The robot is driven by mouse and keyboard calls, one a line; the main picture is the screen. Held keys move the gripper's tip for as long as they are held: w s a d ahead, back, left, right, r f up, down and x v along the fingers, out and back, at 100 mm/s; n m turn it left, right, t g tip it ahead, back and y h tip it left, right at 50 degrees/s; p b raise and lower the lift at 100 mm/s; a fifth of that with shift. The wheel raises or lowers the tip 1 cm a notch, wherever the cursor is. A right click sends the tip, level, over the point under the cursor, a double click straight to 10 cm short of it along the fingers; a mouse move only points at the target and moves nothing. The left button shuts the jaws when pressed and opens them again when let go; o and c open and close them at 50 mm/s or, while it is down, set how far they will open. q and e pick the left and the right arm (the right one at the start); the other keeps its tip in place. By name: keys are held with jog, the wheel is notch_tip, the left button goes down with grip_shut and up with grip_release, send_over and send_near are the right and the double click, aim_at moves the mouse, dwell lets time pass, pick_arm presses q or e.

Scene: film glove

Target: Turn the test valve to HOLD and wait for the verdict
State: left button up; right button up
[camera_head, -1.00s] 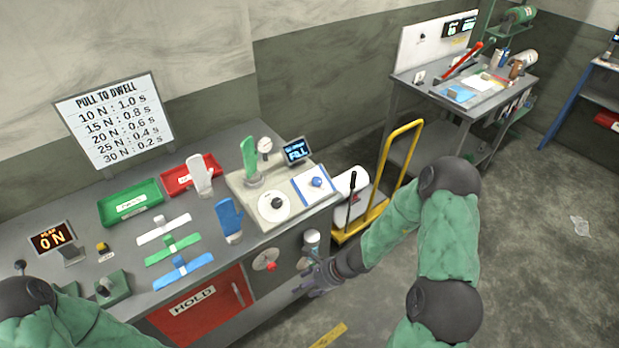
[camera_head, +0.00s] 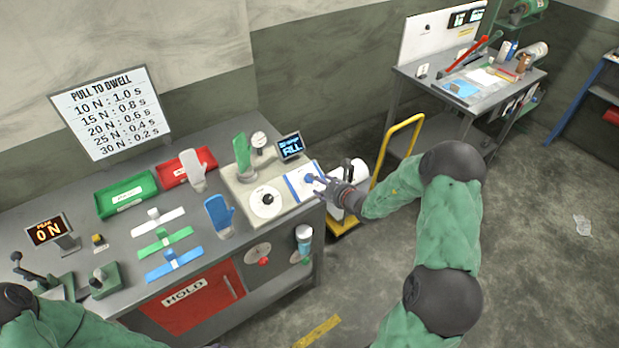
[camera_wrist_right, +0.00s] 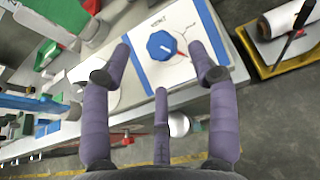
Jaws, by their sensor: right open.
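The blue knob (camera_head: 309,178) with a red pointer sits on a white panel with blue side stripes at the right end of the bench. In the right wrist view the blue knob (camera_wrist_right: 161,45) shows between my spread fingertips, with a gap on both sides. My right gripper (camera_head: 319,186) is open and empty, at the panel's right edge; its exact height above the knob is unclear. A round white dial with a black knob (camera_head: 266,199) lies left of the panel. The small display (camera_head: 290,147) behind reads FILL. My left gripper is out of view.
A green glove (camera_head: 242,156) stands upright behind the dial, beside a gauge (camera_head: 259,141). A blue glove (camera_head: 219,215) and a white glove (camera_head: 193,168) stand to the left. A yellow-handled cart (camera_head: 398,140) is right of the bench. A red HOLD door (camera_head: 195,301) is on the bench front.

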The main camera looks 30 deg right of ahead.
aim_at(308, 179)
jog(key=x, duration=0.6)
jog(key=shift+w+f, duration=0.15)
jog(key=shift+w, duration=0.05)
